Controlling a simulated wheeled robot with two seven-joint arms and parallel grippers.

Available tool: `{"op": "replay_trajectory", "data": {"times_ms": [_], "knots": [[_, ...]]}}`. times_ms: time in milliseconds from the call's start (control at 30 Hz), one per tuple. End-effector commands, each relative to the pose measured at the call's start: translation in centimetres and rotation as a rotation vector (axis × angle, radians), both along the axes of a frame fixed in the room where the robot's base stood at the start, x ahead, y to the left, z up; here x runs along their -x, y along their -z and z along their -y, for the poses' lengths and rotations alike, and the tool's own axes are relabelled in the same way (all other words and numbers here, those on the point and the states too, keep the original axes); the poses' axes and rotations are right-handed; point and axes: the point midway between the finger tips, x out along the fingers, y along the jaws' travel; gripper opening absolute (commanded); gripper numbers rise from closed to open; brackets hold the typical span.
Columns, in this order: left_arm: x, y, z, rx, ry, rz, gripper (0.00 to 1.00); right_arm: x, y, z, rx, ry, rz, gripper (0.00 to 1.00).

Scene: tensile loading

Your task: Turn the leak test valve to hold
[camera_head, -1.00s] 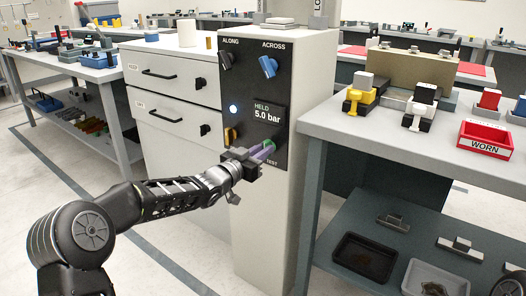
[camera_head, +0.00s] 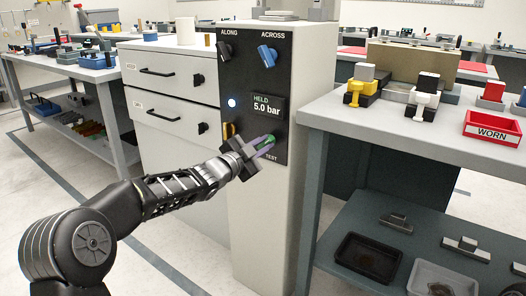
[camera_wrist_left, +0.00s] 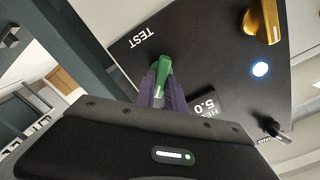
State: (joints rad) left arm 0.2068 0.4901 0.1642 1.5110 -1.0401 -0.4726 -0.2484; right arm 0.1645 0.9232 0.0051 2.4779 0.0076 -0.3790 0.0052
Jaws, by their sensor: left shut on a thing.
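The leak test valve is a green knob (camera_head: 269,141) low on the dark panel (camera_head: 279,84), just above the word TEST. It also shows in the left wrist view (camera_wrist_left: 164,72), standing out from the panel. My left gripper (camera_head: 264,146) reaches it from the lower left, with its purple fingers (camera_wrist_left: 162,88) shut on the green knob. The fingers hide part of the knob. The panel's display (camera_head: 266,107) reads HELD 5.0 bar, and a bluish-white lamp (camera_head: 232,102) is lit beside it. My right gripper is not in view.
A yellow knob (camera_head: 228,131) sits left of the green one. A black ALONG knob (camera_head: 224,52) and a blue ACROSS knob (camera_head: 267,55) are higher up. Drawers (camera_head: 170,75) are at the left. A bench with a red WORN tray (camera_head: 491,131) stands at the right.

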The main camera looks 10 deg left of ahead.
Motion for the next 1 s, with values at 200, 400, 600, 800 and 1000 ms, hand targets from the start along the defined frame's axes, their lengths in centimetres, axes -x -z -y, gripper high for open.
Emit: {"op": "replay_trajectory", "data": {"times_ms": [200,400,600,800,1000], "knots": [[0.0,0.5,0.2,-0.191,0.001,0.075,0.0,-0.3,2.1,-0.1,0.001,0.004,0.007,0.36],[0.1,0.5,0.2,-0.367,0.0,0.146,0.0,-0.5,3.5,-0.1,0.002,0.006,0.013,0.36],[0.1,0.6,0.2,-0.532,0.001,0.212,0.0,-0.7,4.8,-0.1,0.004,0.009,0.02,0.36],[0.1,0.7,0.2,-0.659,0.001,0.261,0.0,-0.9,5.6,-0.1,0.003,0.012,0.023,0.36],[0.1,0.6,0.2,-0.733,0.001,0.289,0.0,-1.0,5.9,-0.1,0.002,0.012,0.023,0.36]]}}
